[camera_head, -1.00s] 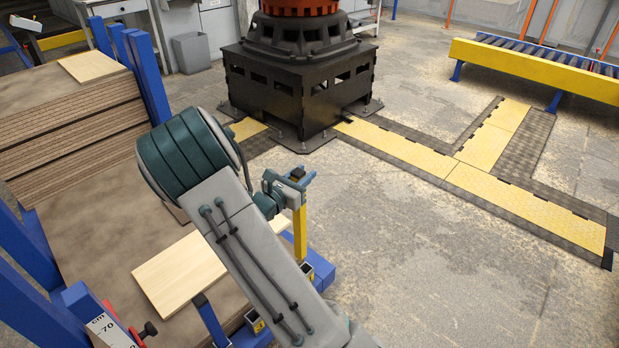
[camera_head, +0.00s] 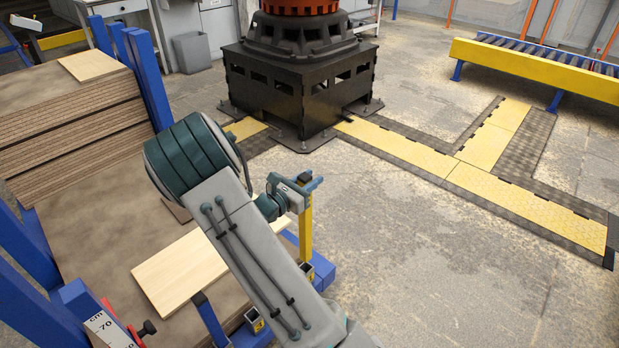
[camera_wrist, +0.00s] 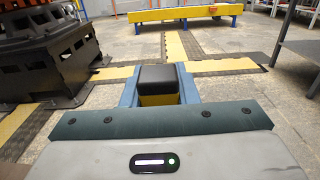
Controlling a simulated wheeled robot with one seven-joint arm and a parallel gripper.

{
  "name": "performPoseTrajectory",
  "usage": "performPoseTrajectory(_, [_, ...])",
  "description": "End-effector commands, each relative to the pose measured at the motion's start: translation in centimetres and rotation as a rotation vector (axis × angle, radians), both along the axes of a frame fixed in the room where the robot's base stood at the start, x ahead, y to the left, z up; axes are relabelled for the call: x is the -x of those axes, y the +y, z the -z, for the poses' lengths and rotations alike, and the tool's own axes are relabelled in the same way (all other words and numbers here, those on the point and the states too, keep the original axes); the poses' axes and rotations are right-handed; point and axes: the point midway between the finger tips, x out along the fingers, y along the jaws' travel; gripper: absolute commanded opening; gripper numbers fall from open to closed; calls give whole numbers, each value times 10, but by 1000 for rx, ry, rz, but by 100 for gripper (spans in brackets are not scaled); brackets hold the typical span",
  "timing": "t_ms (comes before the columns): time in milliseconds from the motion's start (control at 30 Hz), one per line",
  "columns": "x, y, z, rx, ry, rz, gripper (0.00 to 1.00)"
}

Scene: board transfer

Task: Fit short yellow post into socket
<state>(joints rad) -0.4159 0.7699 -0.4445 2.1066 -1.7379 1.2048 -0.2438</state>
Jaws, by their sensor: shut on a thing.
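The short yellow post (camera_head: 305,236) is upright in my gripper (camera_head: 308,186), which is shut on its upper end. In the wrist view my gripper's blue fingers (camera_wrist: 158,88) stand either side of the post's dark cap (camera_wrist: 164,74), with a strip of yellow below it. A socket with a yellow label (camera_head: 307,271) is on the blue frame (camera_head: 324,273) at the post's lower end. I cannot tell whether the post is above it or in its mouth. A second labelled socket (camera_head: 255,320) is nearer the camera.
A pale board (camera_head: 180,268) lies on the brown stack beside my arm. Blue uprights (camera_head: 150,85) stand at the stack's edges. A black machine base (camera_head: 300,95) stands behind.

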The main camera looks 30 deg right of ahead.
Motion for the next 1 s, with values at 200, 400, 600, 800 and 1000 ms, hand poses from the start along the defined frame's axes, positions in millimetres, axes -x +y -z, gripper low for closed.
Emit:
performPoseTrajectory(200, [0, 0, 26, 2, 2, 1, 0])
performPoseTrajectory(400, [0, 0, 39, 1, 0, 1, 0])
performPoseTrajectory(600, [0, 0, 42, 1, 0, 1, 0])
performPoseTrajectory(800, [0, 0, 41, 1, 0, 0, 0])
performPoseTrajectory(1000, [0, 0, 41, 1, 0, 0, 0])
